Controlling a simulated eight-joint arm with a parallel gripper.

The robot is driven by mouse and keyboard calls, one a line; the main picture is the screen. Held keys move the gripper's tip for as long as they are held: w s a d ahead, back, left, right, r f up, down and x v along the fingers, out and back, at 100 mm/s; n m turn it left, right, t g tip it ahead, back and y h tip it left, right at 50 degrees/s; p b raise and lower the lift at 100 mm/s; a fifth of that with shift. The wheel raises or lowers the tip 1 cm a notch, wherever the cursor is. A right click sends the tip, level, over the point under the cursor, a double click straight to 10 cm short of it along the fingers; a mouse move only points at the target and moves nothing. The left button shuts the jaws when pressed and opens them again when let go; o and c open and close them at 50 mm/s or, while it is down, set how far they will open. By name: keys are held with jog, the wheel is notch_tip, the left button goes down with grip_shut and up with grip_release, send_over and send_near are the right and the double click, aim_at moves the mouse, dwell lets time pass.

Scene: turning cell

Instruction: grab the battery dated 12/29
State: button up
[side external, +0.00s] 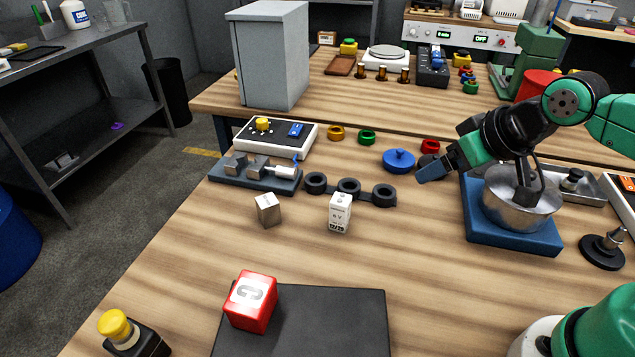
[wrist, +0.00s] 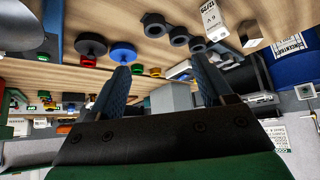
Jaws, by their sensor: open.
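The battery dated 12/29 (side external: 340,214) is a small white block marked "6 V" and "12/29". It stands upright on the wooden bench, just in front of a row of black rings. It also shows in the wrist view (wrist: 212,18), upside down at the top, right of centre. My gripper (side external: 432,172) is raised over the bench, to the right of the battery and apart from it. In the wrist view my gripper (wrist: 162,78) has its two blue fingers spread wide, with nothing between them.
A blue round knob (side external: 399,161) lies near my gripper. A metal pot (side external: 505,215) is to the right. A red box (side external: 252,308) sits on a dark mat (side external: 340,325) in front.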

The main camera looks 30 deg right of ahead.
aim_at(339, 202)
jog(key=shift+o, duration=0.3)
jog(key=w+a+f+n+h, duration=0.2)
jog(key=a+n+h, duration=0.1)
jog(key=n, duration=0.5)
jog(key=w+a+f+n+h, duration=0.3)
jog(key=a+n, duration=0.1)
jog(key=n, duration=0.4)
jog(key=w+a+f+n+h, duration=0.3)
jog(key=a+n, duration=0.1)
jog(key=n, duration=0.4)
jog(key=shift+w+a+t+h, duration=0.15)
jog(key=shift+t+h, duration=0.25)
jog(key=shift+s+a+f+n+h, duration=0.2)
jog(key=shift+a+f+n+h, duration=0.2)
jog(key=shift+n, duration=0.4)
jog(key=shift+t, duration=0.3)
jog(key=shift+x, duration=2.75)
grip_shut()
